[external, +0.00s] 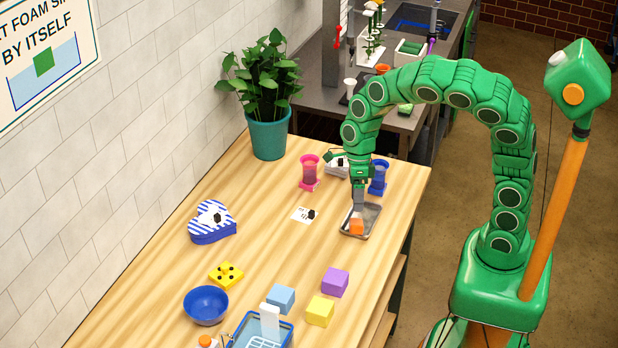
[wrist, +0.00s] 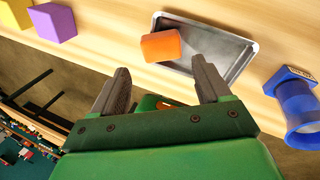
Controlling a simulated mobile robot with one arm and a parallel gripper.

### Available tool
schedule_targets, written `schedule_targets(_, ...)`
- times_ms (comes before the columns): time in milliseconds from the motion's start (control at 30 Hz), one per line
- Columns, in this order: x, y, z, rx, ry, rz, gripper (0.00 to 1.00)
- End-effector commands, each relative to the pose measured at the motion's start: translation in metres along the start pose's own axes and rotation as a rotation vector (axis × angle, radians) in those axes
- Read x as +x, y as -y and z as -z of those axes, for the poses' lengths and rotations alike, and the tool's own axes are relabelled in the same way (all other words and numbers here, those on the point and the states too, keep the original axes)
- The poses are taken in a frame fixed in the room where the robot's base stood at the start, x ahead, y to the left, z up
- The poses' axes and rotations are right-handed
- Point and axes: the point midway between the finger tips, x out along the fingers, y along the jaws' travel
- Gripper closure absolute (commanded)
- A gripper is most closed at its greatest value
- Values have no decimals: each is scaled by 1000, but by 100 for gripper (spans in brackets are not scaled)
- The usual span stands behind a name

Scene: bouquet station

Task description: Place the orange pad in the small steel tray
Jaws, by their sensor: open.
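The orange pad (external: 356,226) is a small block in the small steel tray (external: 372,211), near the tray's front left part in the external view. In the wrist view the orange pad (wrist: 161,45) lies at the left part of the steel tray (wrist: 228,42), apart from the fingers. My gripper (external: 358,208) is above the tray. In the wrist view my gripper (wrist: 162,88) has its two fingers spread with nothing between them. The pad's underside is hidden.
A blue vase-like cup (external: 378,178) and a pink one (external: 309,172) stand behind the tray. Purple (external: 335,282), yellow (external: 320,311) and light blue (external: 281,299) blocks sit in front. A blue bowl (external: 206,305) is at the front left. The table's middle is mostly clear.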

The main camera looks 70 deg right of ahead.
Motion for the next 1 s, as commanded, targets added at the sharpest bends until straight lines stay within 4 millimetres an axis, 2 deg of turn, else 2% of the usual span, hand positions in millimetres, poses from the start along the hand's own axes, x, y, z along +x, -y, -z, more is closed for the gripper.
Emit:
schedule_targets(200, 20, -1, 0, -2, -2, -1, 23)
schedule_targets(433, 34, 0, 0, -3, -1, 0, 23)
schedule_targets(700, 70, 1, 0, -2, -5, -2, 23)
schedule_targets(1000, 75, 2, 0, -3, -2, 1, 23)
